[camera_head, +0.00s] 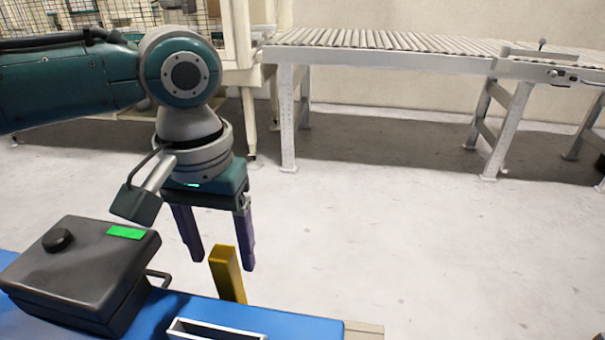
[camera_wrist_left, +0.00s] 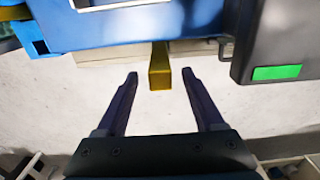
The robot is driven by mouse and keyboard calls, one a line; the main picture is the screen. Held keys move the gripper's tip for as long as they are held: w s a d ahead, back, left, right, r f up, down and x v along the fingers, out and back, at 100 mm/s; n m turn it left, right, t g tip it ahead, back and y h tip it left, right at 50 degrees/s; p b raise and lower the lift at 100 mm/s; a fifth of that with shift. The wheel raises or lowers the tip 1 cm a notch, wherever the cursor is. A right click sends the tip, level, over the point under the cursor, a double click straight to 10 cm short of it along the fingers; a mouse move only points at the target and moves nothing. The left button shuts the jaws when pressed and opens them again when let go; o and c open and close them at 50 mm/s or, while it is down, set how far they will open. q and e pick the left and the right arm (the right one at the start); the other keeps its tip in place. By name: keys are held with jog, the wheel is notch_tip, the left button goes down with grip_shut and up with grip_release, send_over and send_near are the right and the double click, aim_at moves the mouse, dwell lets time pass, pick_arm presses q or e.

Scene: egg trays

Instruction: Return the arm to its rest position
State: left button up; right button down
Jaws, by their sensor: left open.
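My left arm comes in from the left in the head view. Its gripper (camera_head: 222,263) points down at the far edge of a blue surface (camera_head: 290,322). The two dark fingers are spread apart with nothing held between them. In the left wrist view, the open gripper (camera_wrist_left: 160,74) has a yellow post (camera_wrist_left: 159,65) showing in the gap between its fingertips, with room on both sides. The yellow post also stands near the fingers in the head view (camera_head: 228,277); I cannot tell its exact depth from them. My right gripper is not in view.
A dark box (camera_head: 85,265) with a knob and green panel sits on the blue surface, left of the gripper. A white-rimmed opening (camera_head: 215,332) lies at the front. A roller conveyor (camera_head: 400,50) stands behind. The pale floor (camera_head: 400,240) at right is clear.

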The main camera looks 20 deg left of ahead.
pick_arm(q)
notch_tip(320, 180, up, 5)
jog(key=shift+r+p, duration=0.1)
jog(key=shift+p, duration=0.5)
jog(key=s+d+r+m+t+h+p, duration=0.3)
jog(key=s+d+r+m+p, duration=0.2)
jog(key=s+d+r+p, duration=0.8)
jog(key=s+a+r+y+p, duration=0.35)
jog(key=a+r+p, duration=0.35)
jog(key=a+p, duration=0.25)
notch_tip(320, 180, up, 36)
jog(key=p, duration=3.5)
jog(key=shift+w+a+t+h+p, duration=0.2)
jog(key=shift+w+t+h+p, duration=0.1)
jog(key=shift+h+p, duration=0.1)
